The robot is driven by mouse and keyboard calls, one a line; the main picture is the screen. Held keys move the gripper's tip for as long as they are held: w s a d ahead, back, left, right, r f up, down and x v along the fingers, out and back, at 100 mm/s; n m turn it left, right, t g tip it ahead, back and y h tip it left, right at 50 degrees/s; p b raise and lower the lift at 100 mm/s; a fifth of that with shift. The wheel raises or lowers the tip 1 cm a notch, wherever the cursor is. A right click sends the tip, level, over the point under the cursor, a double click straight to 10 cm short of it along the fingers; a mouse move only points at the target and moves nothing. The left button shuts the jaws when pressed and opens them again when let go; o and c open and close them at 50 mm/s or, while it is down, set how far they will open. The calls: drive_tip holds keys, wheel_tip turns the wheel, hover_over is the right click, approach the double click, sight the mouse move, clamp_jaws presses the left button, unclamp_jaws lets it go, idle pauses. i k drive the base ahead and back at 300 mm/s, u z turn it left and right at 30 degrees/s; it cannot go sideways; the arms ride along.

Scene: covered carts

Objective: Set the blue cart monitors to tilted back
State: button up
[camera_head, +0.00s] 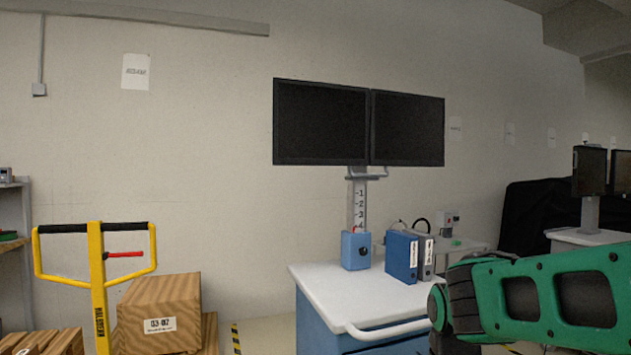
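Two black monitors, the left one (320,122) and the right one (407,129), sit side by side on a grey column (357,203) with a numbered scale. The column rises from a blue box (356,250) with a dark knob and a small red part. This stands on the white top of the blue cart (322,283). The screens look roughly upright; their exact tilt is hard to tell. A small handle shows below the monitors near the column. My green arm reaches in at the lower right, in front of the cart. My gripper is out of view.
Blue and grey binders (402,256) stand on the cart top. A white push handle (388,329) runs along its near edge. A yellow pallet jack (98,275) and wooden boxes (160,310) are at left. Another monitor cart (590,237) and a black-covered shape (535,208) are at right.

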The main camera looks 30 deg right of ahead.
sight(314, 124)
drive_tip(key=u, duration=1.3)
drive_tip(key=k, duration=1.3)
drive_tip(key=z, duration=1.15)
drive_tip(key=i, duration=1.95)
drive_tip(key=u, duration=0.05)
